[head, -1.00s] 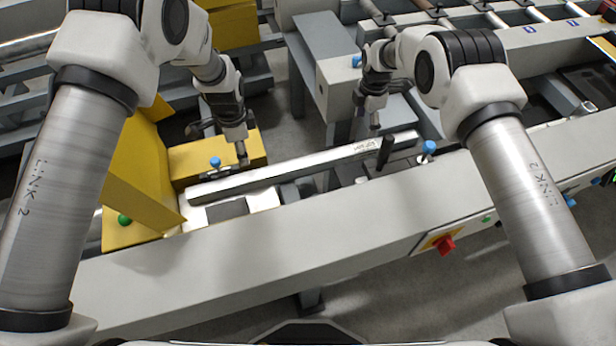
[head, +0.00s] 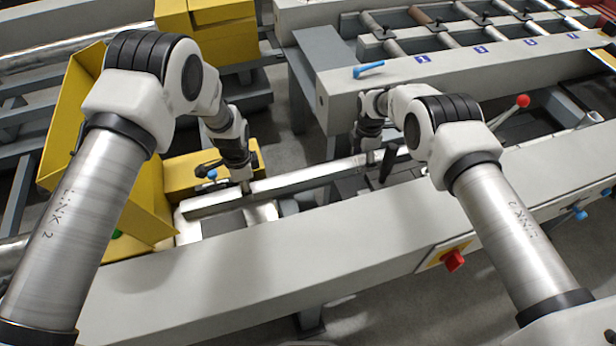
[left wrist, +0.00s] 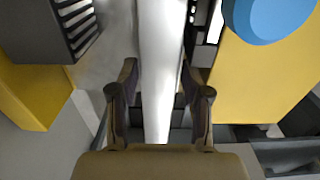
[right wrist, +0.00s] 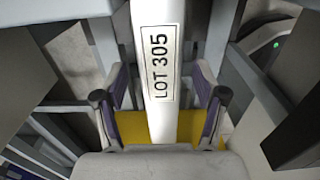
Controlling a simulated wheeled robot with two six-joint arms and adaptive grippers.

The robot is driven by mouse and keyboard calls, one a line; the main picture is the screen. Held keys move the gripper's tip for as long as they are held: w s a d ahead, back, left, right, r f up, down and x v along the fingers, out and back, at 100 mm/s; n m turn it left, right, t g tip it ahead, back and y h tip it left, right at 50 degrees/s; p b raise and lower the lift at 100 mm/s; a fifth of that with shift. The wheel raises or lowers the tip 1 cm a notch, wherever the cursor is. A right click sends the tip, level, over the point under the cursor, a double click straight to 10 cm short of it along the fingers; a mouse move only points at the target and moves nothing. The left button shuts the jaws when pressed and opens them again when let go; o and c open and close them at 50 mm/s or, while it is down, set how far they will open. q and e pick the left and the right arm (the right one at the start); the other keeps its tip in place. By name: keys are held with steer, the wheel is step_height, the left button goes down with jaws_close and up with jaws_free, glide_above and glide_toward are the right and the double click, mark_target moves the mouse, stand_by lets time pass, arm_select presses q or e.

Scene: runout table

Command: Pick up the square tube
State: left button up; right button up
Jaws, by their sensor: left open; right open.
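The square tube (head: 290,183) is a long, bright metal bar lying across the runout table, tilted up to the right in the head view. My left gripper (head: 246,186) is at the tube's left part. In the left wrist view its open fingers (left wrist: 158,95) stand on either side of the tube (left wrist: 162,60). My right gripper (head: 368,158) is at the tube's right part. In the right wrist view its open fingers (right wrist: 163,105) stand on either side of the tube (right wrist: 158,30), which is marked LOT 305. I cannot tell whether any finger touches it.
A yellow guard (head: 105,165) stands left of the tube. A grey front rail (head: 270,265) with a red knob (head: 453,260) runs along the near side. A roller conveyor (head: 450,35) lies behind at right. A dark upright post (head: 388,163) stands close to my right gripper.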

arm_select(q)
steer(key=shift+f, duration=0.6)
arm_select(e)
steer(key=shift+f, duration=0.6)
arm_select(q)
steer(key=shift+c, duration=0.4)
arm_select(e)
steer(key=shift+c, duration=0.4)
arm_select(q)
steer(key=c, duration=0.6)
arm_select(e)
steer(key=c, duration=0.6)
arm_select(q)
jaws_close()
arm_select(e)
jaws_close()
arm_select(q)
steer(key=shift+r, duration=0.1)
arm_select(e)
steer(key=shift+r, duration=0.1)
